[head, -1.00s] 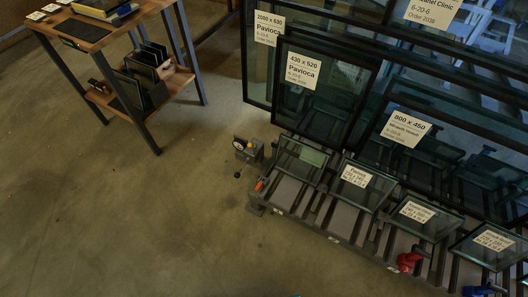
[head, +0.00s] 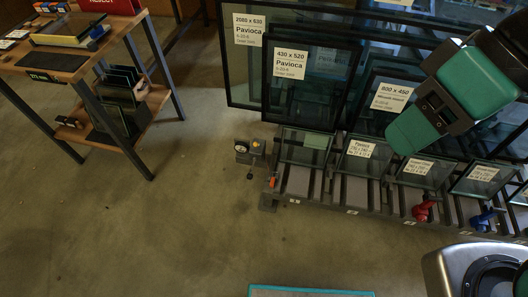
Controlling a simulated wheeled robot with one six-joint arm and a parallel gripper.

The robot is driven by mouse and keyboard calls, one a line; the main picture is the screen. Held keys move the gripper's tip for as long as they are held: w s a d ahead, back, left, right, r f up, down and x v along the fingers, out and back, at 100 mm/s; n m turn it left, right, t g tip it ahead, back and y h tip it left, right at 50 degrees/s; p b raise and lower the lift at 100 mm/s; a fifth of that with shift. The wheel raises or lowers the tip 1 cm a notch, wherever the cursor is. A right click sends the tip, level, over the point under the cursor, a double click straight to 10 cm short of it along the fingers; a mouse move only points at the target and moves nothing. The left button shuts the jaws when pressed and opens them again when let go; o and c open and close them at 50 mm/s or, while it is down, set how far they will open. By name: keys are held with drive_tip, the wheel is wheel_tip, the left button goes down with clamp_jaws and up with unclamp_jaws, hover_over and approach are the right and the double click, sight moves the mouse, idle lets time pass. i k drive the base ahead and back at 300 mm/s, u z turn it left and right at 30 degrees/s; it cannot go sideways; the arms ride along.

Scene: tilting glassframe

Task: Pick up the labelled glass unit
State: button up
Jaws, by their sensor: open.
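Several small dark-framed glass units lean in a row on the low slotted rack (head: 300,185). The leftmost unit (head: 294,150) has a pale green patch at its upper right. Beside it stands a unit with a white label reading Pavioca (head: 345,168). Further right are two more white-labelled units, one partly below my arm (head: 428,183) and one near the right edge (head: 475,188). Their small print is too blurred to read fully. My green arm link covers part of the right side of the rack; my gripper's fingers are not visible.
Large labelled glass panes (head: 312,95) stand behind the row. Red (head: 424,210) and blue (head: 484,218) clamps sit on the rack's front, and a small gauge (head: 242,148) at its left end. A wooden-topped table (head: 55,62) stands left. The middle floor is clear.

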sight(299, 147)
drive_tip(key=u, duration=0.1)
drive_tip(key=i, duration=1)
